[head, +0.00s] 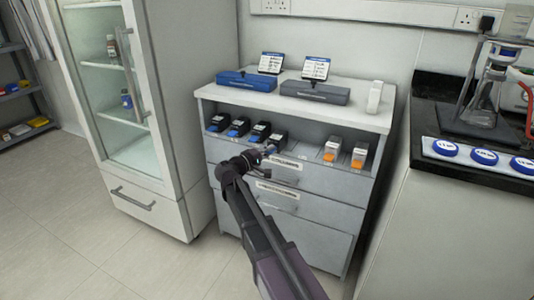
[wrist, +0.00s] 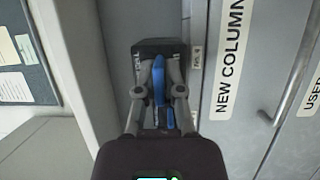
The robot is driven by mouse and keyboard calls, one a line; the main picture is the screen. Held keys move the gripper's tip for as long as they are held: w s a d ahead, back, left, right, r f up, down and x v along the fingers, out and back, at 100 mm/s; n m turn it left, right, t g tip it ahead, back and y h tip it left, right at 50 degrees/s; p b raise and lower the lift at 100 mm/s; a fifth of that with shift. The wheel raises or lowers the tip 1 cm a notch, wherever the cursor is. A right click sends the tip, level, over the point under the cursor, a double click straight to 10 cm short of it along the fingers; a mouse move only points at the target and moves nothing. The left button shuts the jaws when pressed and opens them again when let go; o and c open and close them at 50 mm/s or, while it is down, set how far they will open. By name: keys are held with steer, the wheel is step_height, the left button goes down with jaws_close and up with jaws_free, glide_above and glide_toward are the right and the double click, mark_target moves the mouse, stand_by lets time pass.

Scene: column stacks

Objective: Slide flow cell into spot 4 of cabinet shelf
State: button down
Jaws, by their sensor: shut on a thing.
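My gripper (head: 263,149) is at the front of the open shelf of the white cabinet (head: 385,122). In the wrist view its two fingers (wrist: 158,92) are shut on the flow cell (wrist: 150,46), a dark block with a blue strip along its middle. In the head view the dark top of this flow cell (head: 278,136) shows just beyond the gripper, at the right end of the left row. The gripper covers its front. How deep it sits in the shelf I cannot tell.
Dark blocks with blue fronts (head: 238,129) stand to its left. Two blocks with orange fronts (head: 332,149) stand further right. Below are drawers, one labelled NEW COLUMN (wrist: 229,60). A glass-door cabinet (head: 110,80) stands left, a dark bench (head: 470,155) right.

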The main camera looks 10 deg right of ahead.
mark_target(275, 144)
steer(key=shift+w+d, duration=0.65)
steer(key=shift+w, duration=0.3)
steer(key=shift+w+d, duration=0.65)
steer(key=shift+w, duration=0.3)
steer(key=shift+f+b, duration=0.35)
steer(key=c, duration=0.7)
jaws_free()
steer(key=v, duration=0.7)
steer(key=shift+s+a, duration=0.15)
steer(key=shift+a, duration=0.1)
